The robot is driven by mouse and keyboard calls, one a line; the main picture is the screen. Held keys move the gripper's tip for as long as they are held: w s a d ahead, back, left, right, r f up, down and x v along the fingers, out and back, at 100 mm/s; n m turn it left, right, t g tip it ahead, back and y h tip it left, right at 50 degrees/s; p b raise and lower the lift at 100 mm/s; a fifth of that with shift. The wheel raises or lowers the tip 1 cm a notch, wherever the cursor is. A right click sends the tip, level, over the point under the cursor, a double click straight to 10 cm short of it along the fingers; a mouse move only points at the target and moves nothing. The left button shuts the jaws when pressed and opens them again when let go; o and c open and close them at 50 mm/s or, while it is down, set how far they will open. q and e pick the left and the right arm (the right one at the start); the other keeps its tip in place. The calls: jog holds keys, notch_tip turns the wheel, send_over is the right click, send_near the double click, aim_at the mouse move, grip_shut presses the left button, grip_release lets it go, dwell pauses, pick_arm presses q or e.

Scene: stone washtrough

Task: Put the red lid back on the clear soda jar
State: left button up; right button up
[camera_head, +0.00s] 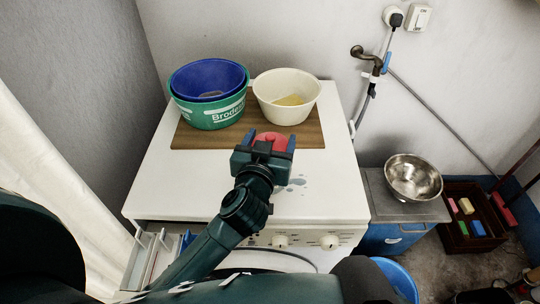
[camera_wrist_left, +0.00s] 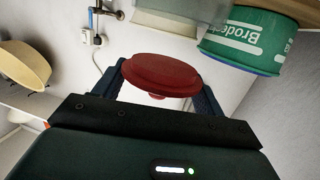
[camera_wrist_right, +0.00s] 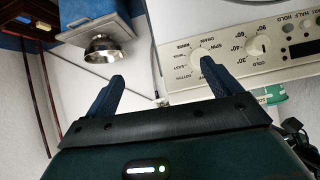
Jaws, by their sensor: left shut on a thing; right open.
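The red lid (camera_head: 272,140) is held between the fingers of my left gripper (camera_head: 263,150), above the white washing-machine top. In the left wrist view the round red lid (camera_wrist_left: 160,72) sits between the two blue fingers, with a small red part below its disc. I cannot make out the clear soda jar in any view; the left gripper and arm cover part of the machine top. My right gripper (camera_wrist_right: 165,98) is open, with nothing between its fingers, and it faces the machine's control panel (camera_wrist_right: 235,55).
On a wooden board (camera_head: 190,137) stand a green basin (camera_head: 212,115) with a blue one inside and a cream bowl (camera_head: 286,110). Bluish-grey marks lie on the white machine top (camera_head: 330,195). A steel bowl (camera_head: 413,178) stands on a cabinet to the right, beside a dark crate (camera_head: 455,232).

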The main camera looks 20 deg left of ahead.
pick_arm(q)
notch_tip(320, 180, down, 3)
jog(key=shift+f+b, duration=0.1)
jog(key=shift+b, duration=0.4)
jog(key=shift+f, duration=0.2)
pick_arm(e)
jog(key=shift+a, duration=0.4)
pick_arm(q)
jog(key=shift+f, duration=0.1)
jog(key=shift+f, duration=0.5)
pick_arm(e)
jog(key=shift+d, duration=0.2)
pick_arm(q)
jog(key=o, duration=1)
pick_arm(e)
jog(key=shift+f, duration=0.15)
